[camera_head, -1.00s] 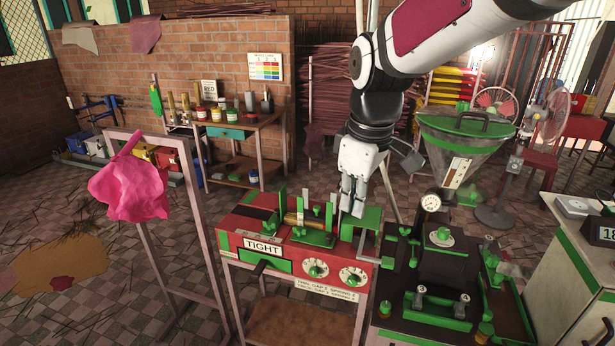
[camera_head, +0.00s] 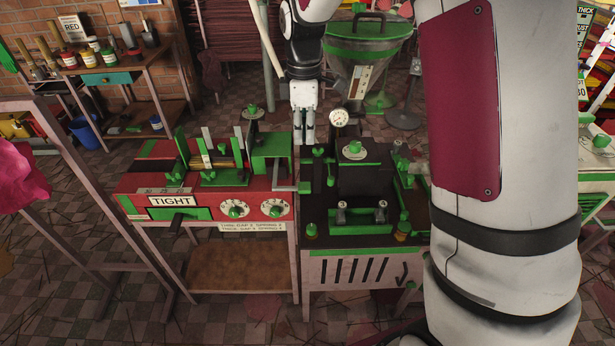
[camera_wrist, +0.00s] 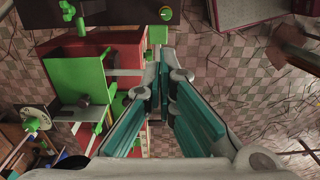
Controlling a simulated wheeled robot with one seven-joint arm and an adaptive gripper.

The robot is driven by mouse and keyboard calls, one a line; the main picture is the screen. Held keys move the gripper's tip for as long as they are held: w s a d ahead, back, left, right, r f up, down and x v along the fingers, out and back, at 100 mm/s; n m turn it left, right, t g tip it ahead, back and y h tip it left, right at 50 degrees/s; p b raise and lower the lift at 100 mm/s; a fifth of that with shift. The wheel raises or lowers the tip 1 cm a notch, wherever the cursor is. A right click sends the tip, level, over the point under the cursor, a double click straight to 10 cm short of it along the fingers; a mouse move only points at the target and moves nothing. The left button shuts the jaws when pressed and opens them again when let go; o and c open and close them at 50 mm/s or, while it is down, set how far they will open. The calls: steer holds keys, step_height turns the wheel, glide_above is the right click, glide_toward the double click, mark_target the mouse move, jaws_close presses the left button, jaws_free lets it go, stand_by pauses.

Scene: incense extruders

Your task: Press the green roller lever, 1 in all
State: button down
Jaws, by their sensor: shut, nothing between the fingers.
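A red bench machine (camera_head: 140,182) labelled TIGHT carries green clamps, a green box (camera_head: 271,157) and two dials. A black-topped extruder (camera_head: 385,182) with green parts stands to its right. A small green-ended bar (camera_head: 304,187) sits between the two machines; I cannot tell for sure whether it is the green roller lever. My gripper (camera_head: 304,138) points down behind the gap between the machines, shut and empty. In the wrist view its teal-padded fingers (camera_wrist: 170,68) show right of the green box (camera_wrist: 80,78), apart from it.
A gauge (camera_head: 339,118) rises at the extruder's back, with a green-rimmed hopper (camera_head: 365,60) behind. A metal frame with pink cloth (camera_head: 20,182) stands left. A side table (camera_head: 105,80) holds jars. Tiled floor is open in front. My arm hides the right side.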

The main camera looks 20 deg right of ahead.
mark_target(304, 190)
step_height(304, 190, down, 14)
steer(key=shift+s+a+p, duration=0.1)
steer(key=shift+s+p, duration=0.05)
steer(key=shift+p, duration=1)
steer(key=f, duration=0.1)
steer(key=f+b, duration=0.1)
steer(key=f, duration=0.2)
steer(key=shift+s+a+f+b, duration=0.15)
steer(key=shift+s+f+b, duration=0.2)
steer(key=shift+s, duration=0.15)
steer(key=shift+r, duration=0.15)
steer(key=s+a+r+p, duration=0.1)
steer(key=s+r, duration=0.3)
steer(key=r, duration=0.9)
steer(key=shift+a, duration=0.2)
